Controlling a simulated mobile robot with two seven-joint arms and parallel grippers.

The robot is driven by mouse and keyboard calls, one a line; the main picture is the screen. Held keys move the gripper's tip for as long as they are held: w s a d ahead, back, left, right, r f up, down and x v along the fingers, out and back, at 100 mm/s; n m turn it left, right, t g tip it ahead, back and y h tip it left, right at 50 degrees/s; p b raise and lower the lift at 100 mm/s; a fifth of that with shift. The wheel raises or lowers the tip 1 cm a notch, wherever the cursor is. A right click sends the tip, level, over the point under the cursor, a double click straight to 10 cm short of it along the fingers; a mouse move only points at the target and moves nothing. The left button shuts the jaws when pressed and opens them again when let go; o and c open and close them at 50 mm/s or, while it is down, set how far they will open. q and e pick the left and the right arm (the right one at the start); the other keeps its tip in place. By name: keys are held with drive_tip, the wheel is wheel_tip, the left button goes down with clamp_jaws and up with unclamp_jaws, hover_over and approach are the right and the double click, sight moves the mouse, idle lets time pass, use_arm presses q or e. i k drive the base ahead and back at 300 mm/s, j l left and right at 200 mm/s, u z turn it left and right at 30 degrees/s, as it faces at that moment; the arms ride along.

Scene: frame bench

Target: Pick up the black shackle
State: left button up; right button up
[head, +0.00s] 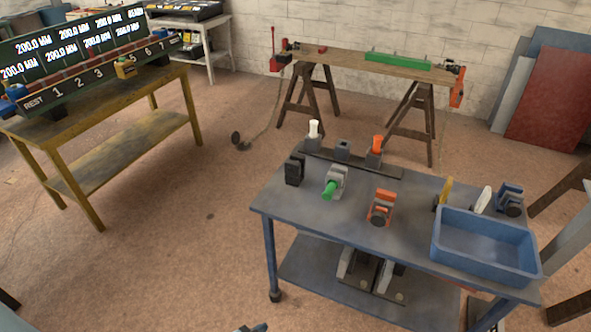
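A small black piece (294,170) stands upright near the left end of the blue cart top. It is the only mostly black loose item that I can make out there, but it is too small to tell for sure that it is the black shackle. Close to its right is a grey piece with a green end (333,184). An orange and grey piece (381,208) stands near the front edge. I see neither of my grippers clearly in the head view. Nothing is touching the black piece.
A dark rack (342,152) with white, grey and orange-topped pieces runs along the cart's back edge. A blue bin (485,246) fills the right end, with yellow, white and blue items behind it. A sawhorse bench (375,65) and a yellow-legged table (120,100) stand farther off.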

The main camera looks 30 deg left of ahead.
sight(294, 171)
drive_tip(key=i+j, duration=0.15)
drive_tip(key=j, duration=0.35)
drive_tip(key=i+j, duration=0.15)
drive_tip(key=j, duration=0.4)
drive_tip(key=i+j, duration=0.15)
drive_tip(key=j, duration=0.35)
drive_tip(key=i+j, duration=0.15)
drive_tip(key=j, duration=0.35)
drive_tip(key=i+j, duration=0.1)
drive_tip(key=j, duration=0.45)
drive_tip(key=i+j, duration=0.15)
drive_tip(key=j, duration=0.35)
drive_tip(key=i+j, duration=0.15)
drive_tip(key=j, duration=0.35)
drive_tip(key=i+j+z, duration=0.1)
drive_tip(key=j, duration=0.45)
drive_tip(key=i, duration=0.05)
